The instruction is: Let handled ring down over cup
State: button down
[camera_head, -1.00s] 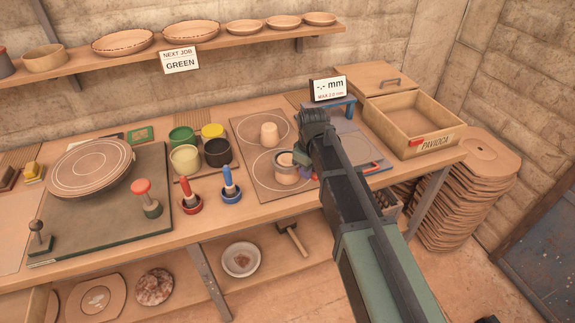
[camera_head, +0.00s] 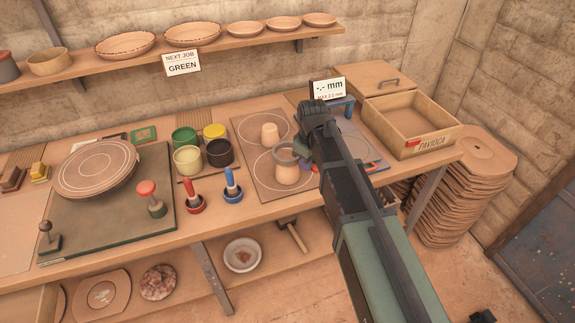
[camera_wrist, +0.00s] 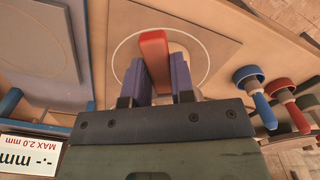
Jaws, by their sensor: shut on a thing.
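The handled ring (camera_head: 287,147) shows in the head view as a grey band at the level of the top of a clay-coloured cup (camera_head: 287,174). The cup stands upright in the near circle of the board. I cannot tell whether the ring is around the cup's rim or just above it. My gripper (camera_wrist: 158,85) is shut on the ring's red handle (camera_wrist: 153,50), with a blue finger on each side. In the head view my gripper (camera_head: 304,166) is right of the cup, partly hidden by my arm.
A clay plug (camera_head: 269,133) stands in the board's far circle. Paint pots (camera_head: 187,159) and red and blue stampers (camera_head: 231,184) stand to the left. A gauge display (camera_head: 327,89) and an open wooden box (camera_head: 412,119) are to the right.

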notch_tip(320, 180, up, 4)
jog(key=p, duration=0.4)
dwell(0.3)
jog(key=shift+r+p, duration=0.55)
jog(key=shift+r, duration=0.1)
notch_tip(320, 180, down, 7)
jog(key=b, duration=0.7)
jog(key=shift+f+b, duration=1.65)
dwell(1.9)
jog(key=shift+r, duration=0.15)
dwell(0.5)
jog(key=shift+r+p, duration=2.4)
jog(key=shift+p, duration=0.15)
